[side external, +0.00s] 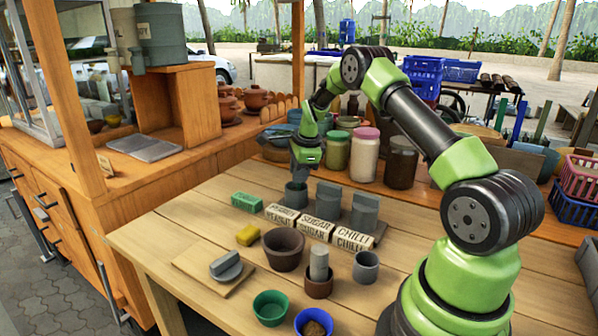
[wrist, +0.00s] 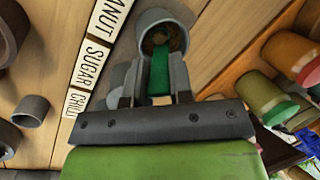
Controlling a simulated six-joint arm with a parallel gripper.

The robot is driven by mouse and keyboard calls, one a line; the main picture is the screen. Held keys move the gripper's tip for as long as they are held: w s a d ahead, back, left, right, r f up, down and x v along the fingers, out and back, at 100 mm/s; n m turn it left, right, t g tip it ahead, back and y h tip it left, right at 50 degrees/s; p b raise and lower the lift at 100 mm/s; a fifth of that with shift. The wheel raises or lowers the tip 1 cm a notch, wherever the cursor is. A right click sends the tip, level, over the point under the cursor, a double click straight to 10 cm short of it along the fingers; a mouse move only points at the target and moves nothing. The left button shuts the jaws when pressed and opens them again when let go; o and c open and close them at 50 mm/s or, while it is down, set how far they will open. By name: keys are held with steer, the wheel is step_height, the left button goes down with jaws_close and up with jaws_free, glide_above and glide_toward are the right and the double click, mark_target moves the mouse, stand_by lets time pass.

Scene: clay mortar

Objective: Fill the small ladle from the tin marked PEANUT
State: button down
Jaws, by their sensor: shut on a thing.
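My gripper (side external: 300,168) points down over the tin marked PEANUT (side external: 296,196), at the left end of the row of grey tins. In the wrist view my gripper (wrist: 156,80) is shut on a flat green piece, which looks like the handle of the small ladle (wrist: 159,68). The handle reaches into the mouth of the round grey tin (wrist: 148,20), which has brown contents inside. The ladle's bowl is hidden, so I cannot tell whether it holds anything. The PEANUT label (side external: 279,214) lies in front of the tin; its end letters show in the wrist view (wrist: 116,12).
The SUGAR (side external: 327,200) and CHILLI (side external: 364,211) tins stand close on the right. In front are a brown mortar (side external: 284,250), a grey cup (side external: 366,267), a green bowl (side external: 271,308) and a blue bowl (side external: 314,323). Jars (side external: 365,158) stand behind. A green block (side external: 247,202) lies left.

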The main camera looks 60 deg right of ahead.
steer(key=shift+r, duration=3.25)
